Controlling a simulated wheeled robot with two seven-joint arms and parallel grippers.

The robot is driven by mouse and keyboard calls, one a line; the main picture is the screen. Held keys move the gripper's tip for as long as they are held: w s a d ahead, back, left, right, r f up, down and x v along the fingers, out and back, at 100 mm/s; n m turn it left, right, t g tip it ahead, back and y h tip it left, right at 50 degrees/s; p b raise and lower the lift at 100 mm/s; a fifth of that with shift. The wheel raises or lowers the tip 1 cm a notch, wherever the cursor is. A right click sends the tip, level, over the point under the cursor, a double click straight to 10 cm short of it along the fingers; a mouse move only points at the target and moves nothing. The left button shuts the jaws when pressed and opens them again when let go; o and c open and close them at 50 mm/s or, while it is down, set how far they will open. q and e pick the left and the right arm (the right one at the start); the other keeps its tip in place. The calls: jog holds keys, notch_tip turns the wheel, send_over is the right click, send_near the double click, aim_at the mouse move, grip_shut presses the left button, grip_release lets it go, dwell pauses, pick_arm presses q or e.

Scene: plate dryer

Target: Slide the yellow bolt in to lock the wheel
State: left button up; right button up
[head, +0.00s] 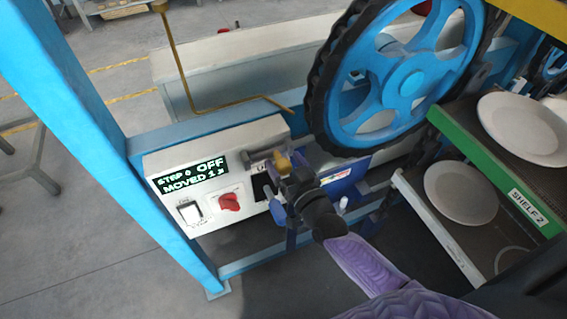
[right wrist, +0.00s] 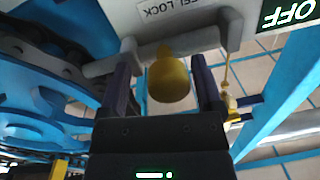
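The yellow bolt knob (head: 283,162) sits at the right end of the white control box (head: 215,160), by a grey bar (head: 260,154). In the right wrist view the round yellow knob (right wrist: 169,82) lies between the two fingers of my right gripper (right wrist: 163,85), with a visible gap on either side. The gripper (head: 284,186) is open around it. The blue wheel (head: 405,82) with its black toothed rim stands to the right of the box. How far the bolt is in cannot be told. My left gripper is out of view.
The box carries a display (head: 191,175) reading "STEP: OFF", a red knob (head: 229,202) and a white switch (head: 189,211). A bent brass rod (head: 180,70) hangs above it. Plates (head: 461,193) rest on shelves at right. A blue post (head: 110,120) stands left.

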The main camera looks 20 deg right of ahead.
jog(key=shift+a, duration=0.15)
jog(key=s+d, duration=0.1)
jog(key=s, duration=0.9)
jog(key=shift+p, duration=0.3)
jog(key=s+f+n+g+b, duration=0.1)
jog(key=s+f+g+b, duration=0.2)
jog(key=f, duration=0.7)
jog(key=s+f+g+b, duration=0.3)
jog(key=s+f+b, duration=0.1)
jog(key=f, duration=0.7)
jog(key=s+f+n+g+b, duration=0.1)
jog(key=s+f+g+b, duration=0.2)
jog(key=f, duration=0.7)
jog(key=s+d+f+n+g+h+b, duration=0.1)
jog(key=s+f+g+b, duration=0.4)
jog(key=s+f, duration=0.9)
jog(key=s+g+h, duration=0.1)
jog(key=s+g, duration=0.2)
jog(key=s, duration=0.1)
jog(key=shift+f, duration=0.15)
